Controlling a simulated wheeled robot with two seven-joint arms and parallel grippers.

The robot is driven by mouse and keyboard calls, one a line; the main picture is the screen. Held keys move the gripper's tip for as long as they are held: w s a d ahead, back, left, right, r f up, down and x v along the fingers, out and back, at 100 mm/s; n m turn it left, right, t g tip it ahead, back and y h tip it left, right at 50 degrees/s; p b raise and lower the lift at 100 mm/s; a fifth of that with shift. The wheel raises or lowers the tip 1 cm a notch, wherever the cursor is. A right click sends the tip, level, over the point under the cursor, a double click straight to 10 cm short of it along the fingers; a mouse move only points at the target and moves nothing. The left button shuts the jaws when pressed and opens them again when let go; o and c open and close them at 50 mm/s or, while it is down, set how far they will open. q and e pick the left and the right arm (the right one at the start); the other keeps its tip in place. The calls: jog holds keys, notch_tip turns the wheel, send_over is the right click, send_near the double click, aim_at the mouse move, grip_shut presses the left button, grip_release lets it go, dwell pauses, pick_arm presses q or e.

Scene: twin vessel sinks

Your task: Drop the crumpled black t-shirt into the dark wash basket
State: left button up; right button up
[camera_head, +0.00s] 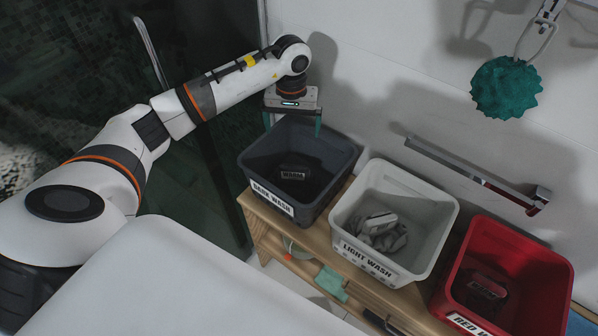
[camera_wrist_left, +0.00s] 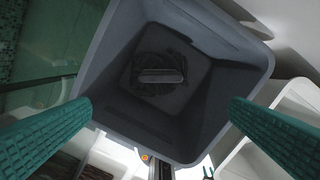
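The dark wash basket (camera_head: 258,190) is a dark grey bin labelled "DARK WASH" at the left of a wooden bench. A dark crumpled cloth (camera_wrist_left: 157,88) lies on its floor, with a small labelled block on it; this matches the black t-shirt, though its shape is hard to make out. The cloth also shows dimly in the head view (camera_head: 275,172). My left gripper (camera_head: 292,124) is above the basket's back rim, pointing down. In the left wrist view its teal fingers (camera_wrist_left: 160,106) are wide apart, with nothing between them. My right gripper is not in view.
A white "LIGHT WASH" basket (camera_head: 350,212) with grey cloth stands beside it, then a red basket (camera_head: 545,268). The wooden bench (camera_head: 300,240) holds them. A towel bar (camera_head: 470,170) and a teal sponge (camera_head: 506,88) are on the wall. Glass is at the left.

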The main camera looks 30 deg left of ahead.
pick_arm(q)
notch_tip(320, 180, up, 12)
jog(key=p, duration=0.6)
